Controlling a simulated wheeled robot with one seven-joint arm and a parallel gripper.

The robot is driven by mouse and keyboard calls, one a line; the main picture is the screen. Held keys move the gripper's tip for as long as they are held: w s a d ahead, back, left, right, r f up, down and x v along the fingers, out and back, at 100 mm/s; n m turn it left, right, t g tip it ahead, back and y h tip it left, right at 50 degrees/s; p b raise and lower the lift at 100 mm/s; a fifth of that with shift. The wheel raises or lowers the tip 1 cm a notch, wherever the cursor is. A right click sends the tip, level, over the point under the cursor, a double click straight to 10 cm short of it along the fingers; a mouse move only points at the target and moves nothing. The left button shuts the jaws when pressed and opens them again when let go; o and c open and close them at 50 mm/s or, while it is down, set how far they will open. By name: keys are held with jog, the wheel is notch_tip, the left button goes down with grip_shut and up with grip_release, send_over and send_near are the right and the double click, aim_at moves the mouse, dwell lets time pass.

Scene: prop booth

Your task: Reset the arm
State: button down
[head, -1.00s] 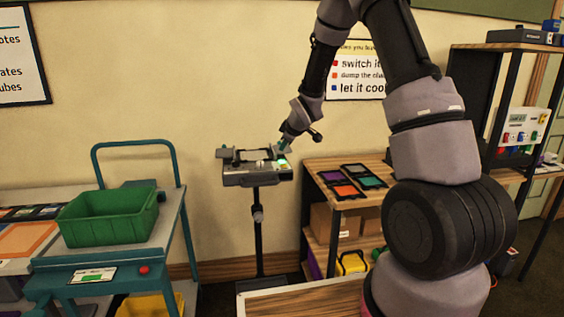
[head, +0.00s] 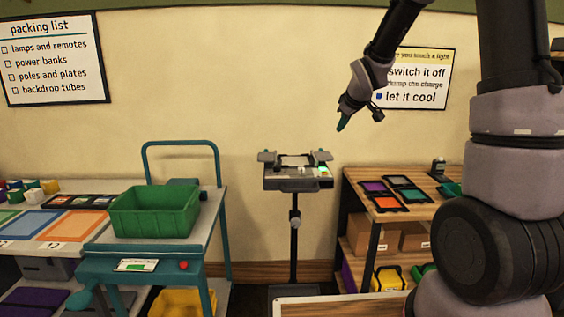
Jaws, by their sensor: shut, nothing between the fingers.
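My gripper (head: 342,124) is at the end of my raised arm, in front of the cream wall and up to the right of the device on the stand (head: 292,178). Its teal fingertips point down and are shut on nothing. It is clear of the device and touches nothing that I can see. The device has a grey body, a pale panel on top and a clamp at each side.
A teal cart with a green bin (head: 155,211) stands at the left. A wooden shelf with several coloured squares (head: 388,203) stands right of the stand. A packing list (head: 54,60) and another sign (head: 419,79) hang on the wall.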

jog(key=s+r+m, duration=0.4)
jog(key=s, duration=0.7)
jog(key=s+d+r+m+g, duration=0.1)
jog(key=s+r+m, duration=0.3)
jog(key=s, duration=0.7)
jog(key=s+r+m+y, duration=0.1)
jog(key=s+r+m, duration=0.2)
jog(key=s, duration=0.8)
jog(key=shift+d+r+m+g, duration=0.4)
jog(key=shift+r, duration=0.15)
jog(key=c, duration=1.5)
grip_release()
jog(key=shift+c, duration=0.2)
